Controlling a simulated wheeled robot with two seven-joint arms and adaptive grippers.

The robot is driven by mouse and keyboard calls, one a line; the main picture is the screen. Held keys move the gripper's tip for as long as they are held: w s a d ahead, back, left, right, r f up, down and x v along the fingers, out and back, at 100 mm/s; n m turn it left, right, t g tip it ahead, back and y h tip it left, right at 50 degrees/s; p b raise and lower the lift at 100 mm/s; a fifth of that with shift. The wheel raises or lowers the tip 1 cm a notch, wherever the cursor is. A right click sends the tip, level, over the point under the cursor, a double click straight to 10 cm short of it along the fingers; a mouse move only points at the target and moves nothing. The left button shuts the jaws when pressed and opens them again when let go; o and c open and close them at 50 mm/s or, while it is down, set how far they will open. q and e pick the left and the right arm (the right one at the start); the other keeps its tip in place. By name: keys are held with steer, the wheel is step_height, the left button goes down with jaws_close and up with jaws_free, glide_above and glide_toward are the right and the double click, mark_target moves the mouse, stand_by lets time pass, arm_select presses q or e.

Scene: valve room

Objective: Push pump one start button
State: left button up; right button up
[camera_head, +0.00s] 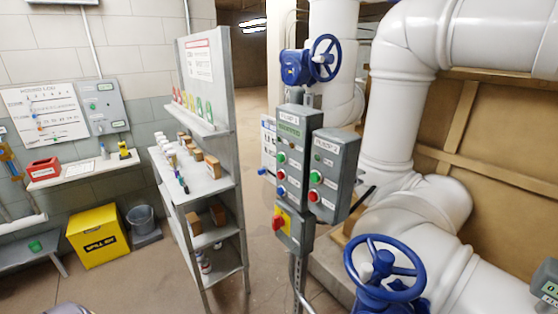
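The pump one control box (294,145) is a grey box on a post right of the picture's middle, with a label at its top that seems to read PUMP 1. A green button (281,157) sits on its face, with red and other small buttons below it. A second grey box (333,172), seemingly labelled PUMP 2, is beside it on the right with its own green button (316,177) and red button (313,196). Whether any button is pressed in is too small to tell. Neither of my grippers shows in the head view.
A lower box with a red and yellow switch (280,220) hangs under the pump boxes. A blue handwheel valve (384,266) stands in front at the right, near large white pipes (405,110). A grey shelf rack (205,190) stands left of the boxes. Floor shows between them.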

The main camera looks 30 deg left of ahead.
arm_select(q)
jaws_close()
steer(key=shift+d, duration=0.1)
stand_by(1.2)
